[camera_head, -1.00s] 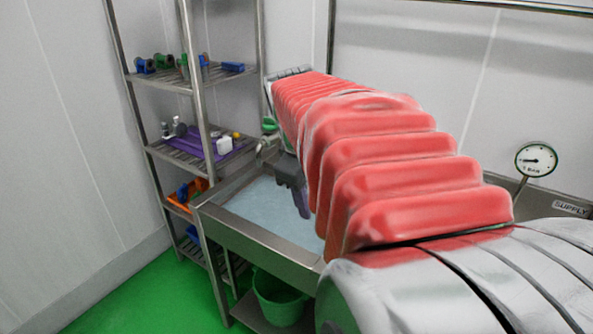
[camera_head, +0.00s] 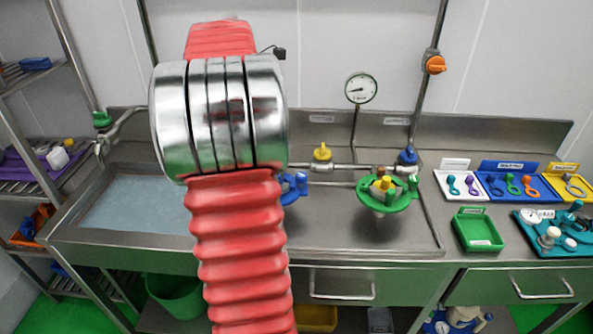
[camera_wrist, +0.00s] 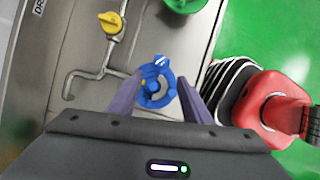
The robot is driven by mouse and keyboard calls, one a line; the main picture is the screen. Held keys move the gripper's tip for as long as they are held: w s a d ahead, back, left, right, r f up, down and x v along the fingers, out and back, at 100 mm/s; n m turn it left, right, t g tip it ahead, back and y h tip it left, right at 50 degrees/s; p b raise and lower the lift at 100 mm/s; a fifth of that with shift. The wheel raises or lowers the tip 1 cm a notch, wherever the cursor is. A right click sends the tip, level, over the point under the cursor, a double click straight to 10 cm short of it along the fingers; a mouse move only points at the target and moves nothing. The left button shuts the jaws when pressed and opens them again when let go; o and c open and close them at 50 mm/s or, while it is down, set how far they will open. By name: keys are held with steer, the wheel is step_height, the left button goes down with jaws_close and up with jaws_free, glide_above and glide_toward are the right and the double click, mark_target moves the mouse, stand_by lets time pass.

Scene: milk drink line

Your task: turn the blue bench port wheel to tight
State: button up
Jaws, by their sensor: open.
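The blue wheel (camera_head: 293,188) stands on the metal bench in the head view, with its left part hidden behind my arm. It also shows in the wrist view (camera_wrist: 154,92), a blue ring with a hub and a small upright blue part at its far side. My gripper (camera_wrist: 160,82) is open in the wrist view, its two purple fingers on either side of the wheel. Whether the fingers touch the rim or how high they are above it, I cannot tell. My gripper is hidden behind my arm in the head view.
A green wheel (camera_head: 387,194) stands to the right on the bench. A yellow valve handle (camera_head: 322,152) sits on the pipe behind, below a pressure gauge (camera_head: 361,88). A basin (camera_head: 135,203) lies left. A green tray (camera_head: 478,230) and tool holders (camera_head: 514,180) are at right.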

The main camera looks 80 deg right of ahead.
mark_target(301, 175)
steer(key=shift+f, duration=0.1)
steer(key=x, duration=1.3)
steer(key=shift+s+f, duration=0.1)
steer(key=shift+f, duration=0.25)
steer(key=shift+c, duration=0.5)
steer(key=shift+a, duration=0.1)
steer(key=c, duration=0.9)
